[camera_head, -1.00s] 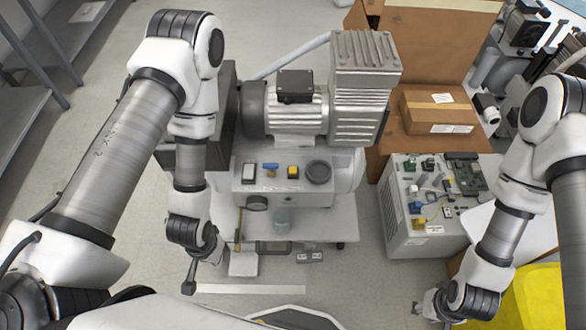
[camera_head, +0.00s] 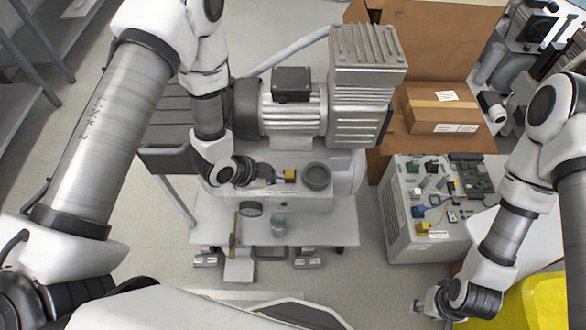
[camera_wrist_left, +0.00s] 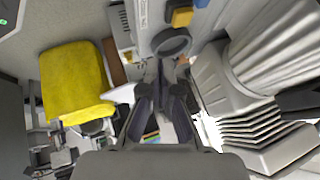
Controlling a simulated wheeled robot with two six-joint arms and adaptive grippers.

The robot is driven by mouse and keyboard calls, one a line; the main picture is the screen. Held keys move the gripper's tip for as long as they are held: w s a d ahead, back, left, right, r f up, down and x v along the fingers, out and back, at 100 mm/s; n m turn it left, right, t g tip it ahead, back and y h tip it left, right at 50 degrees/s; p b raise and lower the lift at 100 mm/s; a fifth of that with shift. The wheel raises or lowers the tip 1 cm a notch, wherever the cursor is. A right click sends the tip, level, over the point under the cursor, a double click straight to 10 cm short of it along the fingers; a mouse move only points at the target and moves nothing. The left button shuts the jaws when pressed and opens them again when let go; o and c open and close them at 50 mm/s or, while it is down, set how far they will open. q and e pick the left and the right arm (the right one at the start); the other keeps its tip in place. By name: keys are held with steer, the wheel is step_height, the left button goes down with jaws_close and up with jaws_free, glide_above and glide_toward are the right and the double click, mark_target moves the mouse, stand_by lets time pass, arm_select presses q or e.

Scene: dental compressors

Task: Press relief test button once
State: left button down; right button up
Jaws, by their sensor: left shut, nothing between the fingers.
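The compressor's front panel (camera_head: 290,196) carries a yellow button (camera_head: 290,175) and a round dark knob (camera_head: 317,177). In the left wrist view the yellow button (camera_wrist_left: 181,16) and the ring-like knob (camera_wrist_left: 171,42) are near the top, beyond my fingers. No readable label shows which control is the relief test button. My left gripper (camera_head: 271,173) is shut and empty, just left of the yellow button in the head view; I cannot tell whether it touches it. It also shows in the left wrist view (camera_wrist_left: 161,72). The white and blue controls are hidden behind my left arm. My right gripper (camera_head: 418,306) is small at the lower right, its jaws unclear.
The compressor's finned motor and pump (camera_head: 366,85) rise behind the panel. A wheeled cart (camera_head: 335,234) carries it. A grey unit with small parts (camera_head: 411,235), cardboard boxes (camera_head: 439,108) and a yellow object (camera_head: 535,300) stand to the right. Floor at left is partly clear.

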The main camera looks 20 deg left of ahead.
arm_select(q)
step_height(320, 180, up, 3)
steer(key=m+t+b, duration=0.1)
steer(key=b, duration=0.1)
glide_above(288, 174)
steer(key=shift+t+h, duration=0.3)
steer(key=shift+h, duration=0.1)
step_height(288, 174, down, 8)
steer(key=b, duration=0.6)
steer(key=shift+r, duration=0.25)
steer(key=shift+f+b, duration=0.3)
steer(key=shift+b, duration=0.05)
arm_select(e)
step_height(288, 174, down, 10)
steer(key=shift+w+r, duration=0.2)
steer(key=shift+w, duration=0.25)
arm_select(q)
steer(key=shift+f, duration=0.4)
arm_select(e)
steer(key=shift+f, duration=0.25)
